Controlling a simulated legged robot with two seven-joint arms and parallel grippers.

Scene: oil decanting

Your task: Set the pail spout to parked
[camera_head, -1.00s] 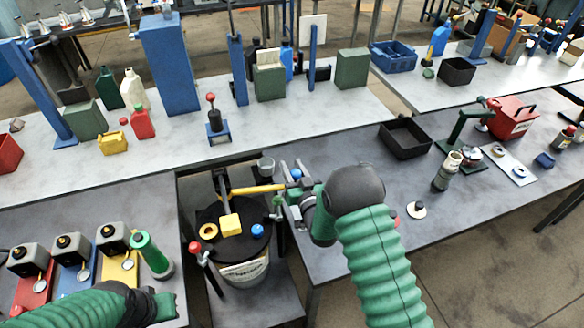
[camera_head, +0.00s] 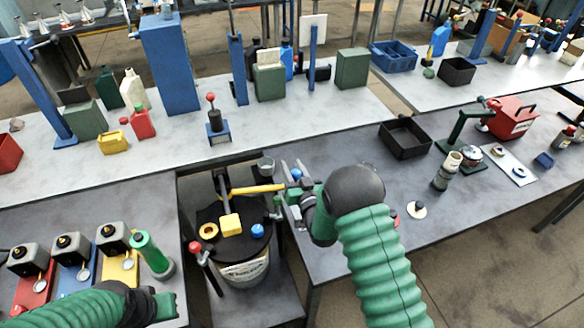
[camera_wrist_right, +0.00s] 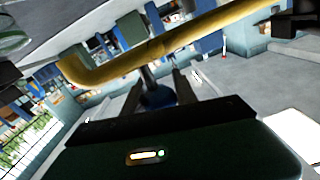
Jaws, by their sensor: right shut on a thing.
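The pail (camera_head: 246,270) stands in the gap between the tables, with a black lid carrying a yellow block, a yellow ring and a blue cap. Its yellow spout (camera_head: 257,189) runs level to the right above the lid; it also crosses the right wrist view (camera_wrist_right: 160,48) with a bent end. My right gripper (camera_head: 290,178) is at the spout's right end, shut on the blue knob (camera_head: 296,174). That knob sits between the fingers in the right wrist view (camera_wrist_right: 156,94). My left gripper (camera_head: 165,305) hangs low at left; its jaws are unclear.
A red-topped lever (camera_head: 200,254) stands left of the pail. A grey cup (camera_head: 266,166) is behind it. Red, blue and yellow stations and a green cylinder (camera_head: 150,252) stand on the left table.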

